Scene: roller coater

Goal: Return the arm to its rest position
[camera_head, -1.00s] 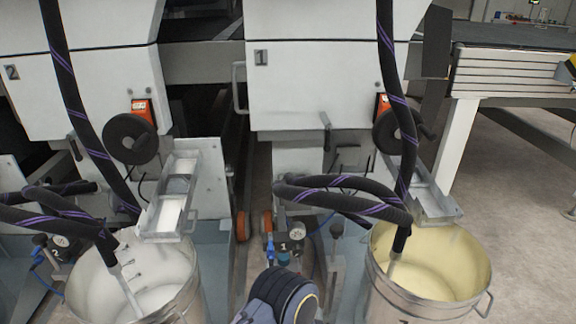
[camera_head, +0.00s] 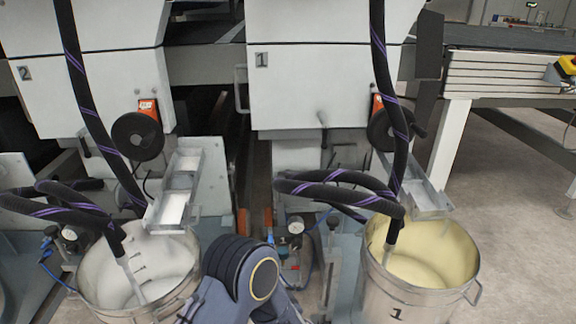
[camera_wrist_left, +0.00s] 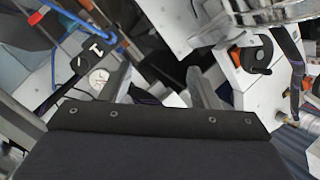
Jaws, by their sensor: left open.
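A dark blue-grey link of my arm (camera_head: 245,275) with a gold ring rises at the bottom middle of the head view, between the two buckets. I cannot tell from that view which arm it belongs to, and no gripper shows there. In the left wrist view, the dark body of my left gripper (camera_wrist_left: 155,120) fills the lower part. Its jaws are open and nothing is seen held in them. My right gripper is in neither view.
A metal bucket with a white inside (camera_head: 185,300) stands left of my arm link; bucket 1, yellowish inside (camera_head: 380,295), stands right. Black hoses (camera_head: 340,180) hang into both. A pressure gauge (camera_head: 296,225) stands between them, also seen in the wrist view (camera_wrist_left: 99,78). Floor is clear far right.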

